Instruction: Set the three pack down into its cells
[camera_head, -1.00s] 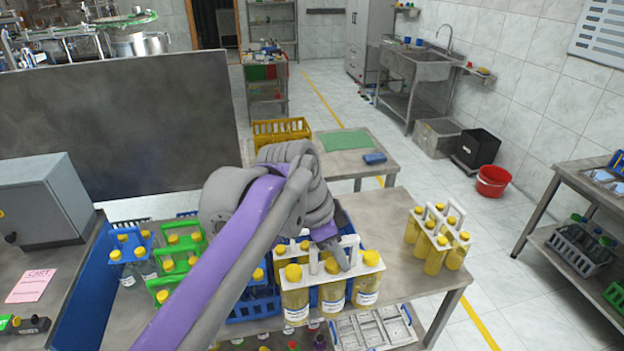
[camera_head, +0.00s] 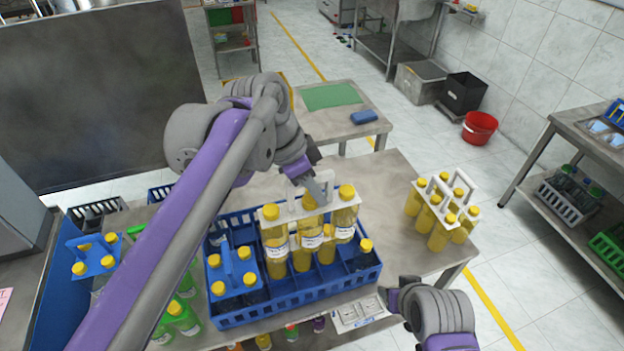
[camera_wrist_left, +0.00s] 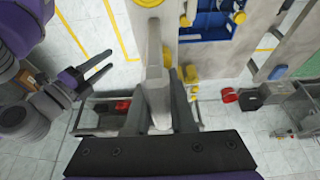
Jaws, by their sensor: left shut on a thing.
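The three pack (camera_head: 291,212) is a pale carrier with three yellow-capped bottles of yellow liquid with white labels. My left gripper (camera_head: 304,180) is shut on its handle. In the left wrist view the left fingers (camera_wrist_left: 158,122) close on the pale handle (camera_wrist_left: 154,60). The pack is upright over the middle of the blue crate (camera_head: 300,290); its bottle bottoms are partly hidden among the cells, so I cannot tell whether they touch the floor. My right gripper (camera_head: 385,301) is at the crate's front right; in the wrist view its fingers (camera_wrist_left: 92,75) are apart and empty.
A blue carrier of yellow-capped bottles (camera_head: 236,270) fills the crate's left part. A single capped bottle (camera_head: 363,255) stands at its right end. Another pale carrier (camera_head: 441,210) stands on the table to the right. A white tray (camera_head: 352,315) lies in front.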

